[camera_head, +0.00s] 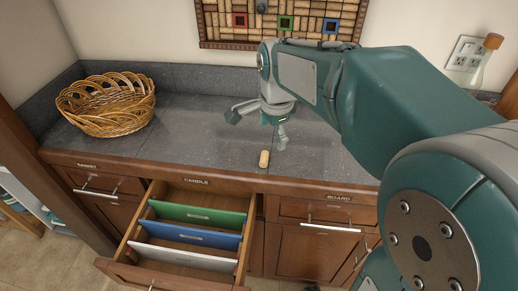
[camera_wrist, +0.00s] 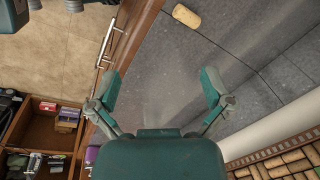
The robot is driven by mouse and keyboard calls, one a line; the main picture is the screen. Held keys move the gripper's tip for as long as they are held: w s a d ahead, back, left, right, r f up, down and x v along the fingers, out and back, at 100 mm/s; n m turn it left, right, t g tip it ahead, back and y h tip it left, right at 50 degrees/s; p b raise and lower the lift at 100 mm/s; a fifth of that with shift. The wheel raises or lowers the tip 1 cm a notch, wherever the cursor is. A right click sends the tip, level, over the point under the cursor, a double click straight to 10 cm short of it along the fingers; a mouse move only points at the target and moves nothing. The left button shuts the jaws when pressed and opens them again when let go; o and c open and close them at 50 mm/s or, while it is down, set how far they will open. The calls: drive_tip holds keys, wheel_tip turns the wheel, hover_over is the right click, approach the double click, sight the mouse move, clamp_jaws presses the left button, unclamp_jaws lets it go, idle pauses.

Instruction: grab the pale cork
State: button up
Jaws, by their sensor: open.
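The pale cork (camera_head: 264,159) lies on its side on the grey countertop (camera_head: 195,122), close to its front edge. In the wrist view the cork (camera_wrist: 186,16) is near the top, beyond my fingertips and a little right of the middle. My gripper (camera_head: 258,131) is above the counter, behind the cork in the head view. In the wrist view my gripper (camera_wrist: 160,78) has its two green-tipped fingers spread wide with nothing between them. The cork is apart from both fingers and fully visible.
A wicker basket (camera_head: 106,106) stands at the counter's left. An open drawer (camera_head: 137,246) with green, blue and white dividers sticks out below the front edge. A cork-filled board (camera_head: 212,32) hangs behind. A bottle (camera_head: 486,62) stands at the far right. The counter around the cork is clear.

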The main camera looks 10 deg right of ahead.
drive_tip(key=w+f+m+g, duration=0.2)
drive_tip(key=w+f+m, duration=0.3)
drive_tip(key=w+m, duration=0.25)
hover_over(264, 156)
drive_tip(key=shift+n, duration=0.25)
wheel_tip(264, 156, down, 5)
drive_tip(key=shift+s+f, duration=0.1)
drive_tip(key=shift+f, duration=2.85)
drive_tip(key=c, duration=0.6)
